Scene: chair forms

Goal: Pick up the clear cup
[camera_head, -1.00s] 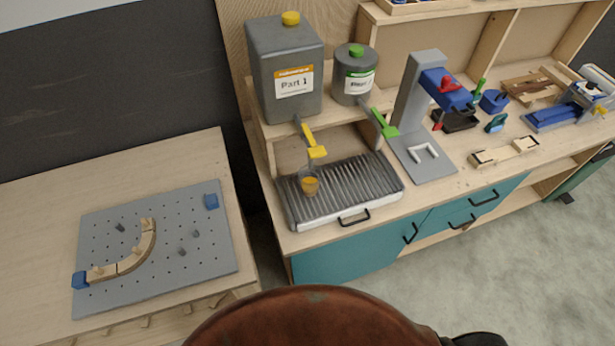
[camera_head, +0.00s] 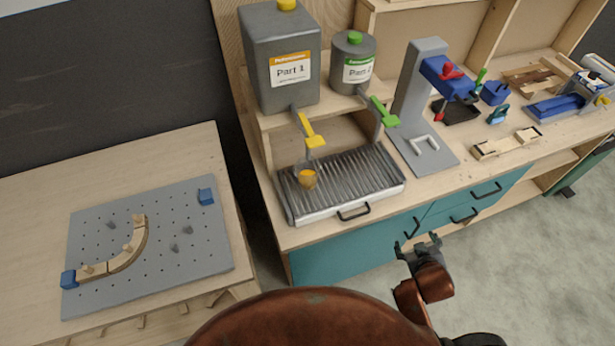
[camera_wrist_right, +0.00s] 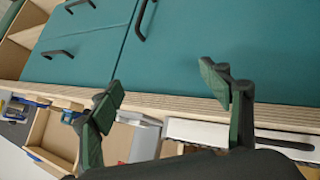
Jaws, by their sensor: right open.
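The clear cup (camera_head: 306,178) stands on the ribbed drip tray (camera_head: 350,190), below the yellow tap (camera_head: 312,134) of the Part 1 container. It holds something orange-yellow. My right gripper (camera_head: 418,245) is open and empty in front of the teal cabinet, to the right of the cup and lower in the head view, well apart from it. In the right wrist view its two fingers (camera_wrist_right: 170,100) are spread before the teal drawer fronts; the cup cannot be made out there. My left gripper is not in view.
The grey Part 1 container (camera_head: 280,60) and a smaller grey can (camera_head: 352,65) with a green tap stand on a shelf above the tray. A grey press stand (camera_head: 420,110) is to the right. A pegboard (camera_head: 150,245) with curved wood pieces lies on the left table.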

